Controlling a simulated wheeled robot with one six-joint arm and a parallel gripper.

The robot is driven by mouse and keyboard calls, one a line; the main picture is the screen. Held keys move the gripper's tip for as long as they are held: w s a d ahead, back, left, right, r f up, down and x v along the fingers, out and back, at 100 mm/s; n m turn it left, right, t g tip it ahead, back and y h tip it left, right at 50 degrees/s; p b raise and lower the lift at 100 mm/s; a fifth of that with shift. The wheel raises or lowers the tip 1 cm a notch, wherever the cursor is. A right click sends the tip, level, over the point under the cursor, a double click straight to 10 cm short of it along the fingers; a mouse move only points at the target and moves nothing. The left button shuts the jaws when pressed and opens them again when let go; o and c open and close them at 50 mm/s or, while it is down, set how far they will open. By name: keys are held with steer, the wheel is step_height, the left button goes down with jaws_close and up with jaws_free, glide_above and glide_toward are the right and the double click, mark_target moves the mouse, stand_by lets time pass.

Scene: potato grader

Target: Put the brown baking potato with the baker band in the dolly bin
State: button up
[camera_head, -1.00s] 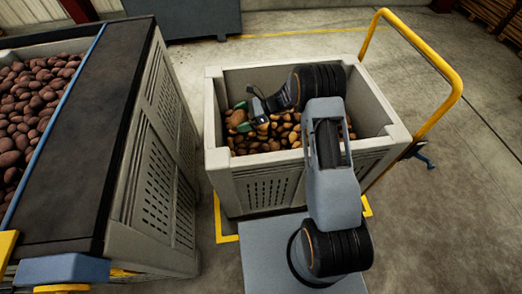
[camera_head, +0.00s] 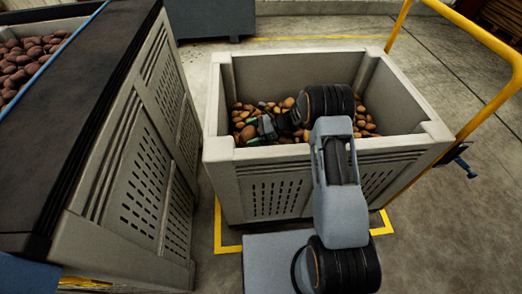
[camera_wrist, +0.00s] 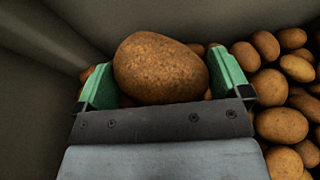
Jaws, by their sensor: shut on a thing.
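A large brown speckled potato (camera_wrist: 160,68) sits between the two green fingers of my gripper (camera_wrist: 168,82) in the wrist view. The gripper is shut on it. No band shows on the side facing the camera. In the head view, my gripper (camera_head: 252,131) is inside the grey dolly bin (camera_head: 228,185), below its rim, towards the left side. The held potato (camera_head: 247,133) shows there just above the front rim, close over the potatoes in the bin. I cannot tell whether it touches them.
Smaller potatoes (camera_wrist: 280,124) cover the bin floor, beside and behind the held one. A yellow handle (camera_head: 480,110) rises at the bin's right. A large slotted crate (camera_head: 140,180) with a dark top stands at left, with reddish potatoes (camera_head: 28,62) beyond. A gap separates it from the bin.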

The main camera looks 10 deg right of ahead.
step_height(320, 180, down, 7)
steer(key=shift+f+b, duration=0.2)
steer(key=shift+b, duration=0.5)
steer(key=o, duration=0.7)
steer(key=shift+a, duration=0.15)
steer(key=shift+r, duration=0.1)
steer(key=p+v, duration=0.1)
steer(key=v, duration=1.1)
steer(key=shift+p, duration=0.4)
steer(key=shift+r, duration=0.15)
